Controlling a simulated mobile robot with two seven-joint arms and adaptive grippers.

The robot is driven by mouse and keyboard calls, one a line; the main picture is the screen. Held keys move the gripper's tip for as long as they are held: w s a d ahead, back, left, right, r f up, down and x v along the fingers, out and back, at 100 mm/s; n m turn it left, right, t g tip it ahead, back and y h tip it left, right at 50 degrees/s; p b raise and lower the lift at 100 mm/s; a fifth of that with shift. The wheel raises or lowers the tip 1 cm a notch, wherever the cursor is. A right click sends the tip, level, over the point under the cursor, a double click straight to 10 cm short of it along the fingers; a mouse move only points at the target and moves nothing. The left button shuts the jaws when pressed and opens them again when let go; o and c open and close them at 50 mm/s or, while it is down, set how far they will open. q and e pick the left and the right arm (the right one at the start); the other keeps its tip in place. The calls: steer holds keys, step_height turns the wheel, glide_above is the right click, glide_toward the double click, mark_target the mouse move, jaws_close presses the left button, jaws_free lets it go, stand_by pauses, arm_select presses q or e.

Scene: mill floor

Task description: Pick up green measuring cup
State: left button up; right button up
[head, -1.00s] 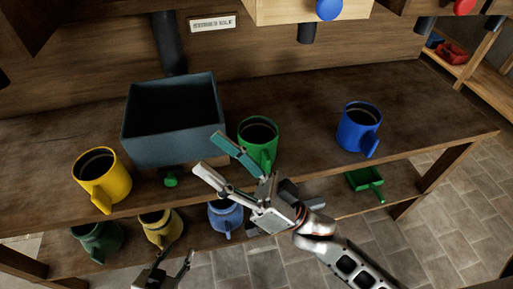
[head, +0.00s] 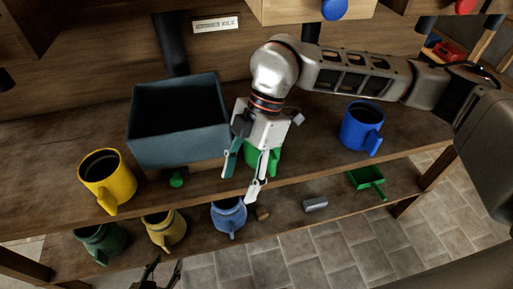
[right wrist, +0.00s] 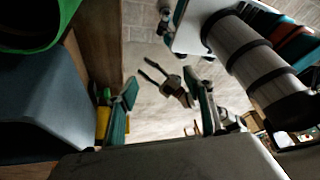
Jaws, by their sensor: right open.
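The green measuring cup (head: 275,155) stands on the upper board, right of the dark hopper box. In the head view my right gripper hides most of it. In the right wrist view, a green rim (right wrist: 45,38) with a dark inside shows at the upper left. My right gripper (head: 243,178) is open, its fingers pointing down in front of the cup, with nothing between them. The fingers also show in the right wrist view (right wrist: 165,105). My left gripper (head: 167,273) is low at the bottom edge, in front of the shelves, open and empty.
The dark box (head: 178,155) stands left of the green cup. A yellow cup (head: 108,178) and a blue cup (head: 360,125) stand further left and right. The lower shelf holds several vessels, a green scoop (head: 366,180) and a grey block (head: 315,204).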

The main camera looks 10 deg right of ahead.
mark_target(270, 163)
steer(key=w+d+r+m+t+h, duration=0.2)
steer(key=w+d+m+t+h, duration=0.1)
steer(key=w+d, duration=0.45)
steer(key=shift+m+h, duration=0.4)
steer(key=shift+h, duration=0.1)
steer(key=f, duration=0.2)
steer(key=d+f, duration=0.1)
steer(key=f, duration=0.4)
steer(key=shift+w+d+f+p, duration=0.15)
steer(key=shift+d+f+p, duration=0.15)
steer(key=shift+f, duration=0.1)
steer(key=shift+a+f, duration=0.1)
steer(key=shift+f, duration=0.5)
jaws_close()
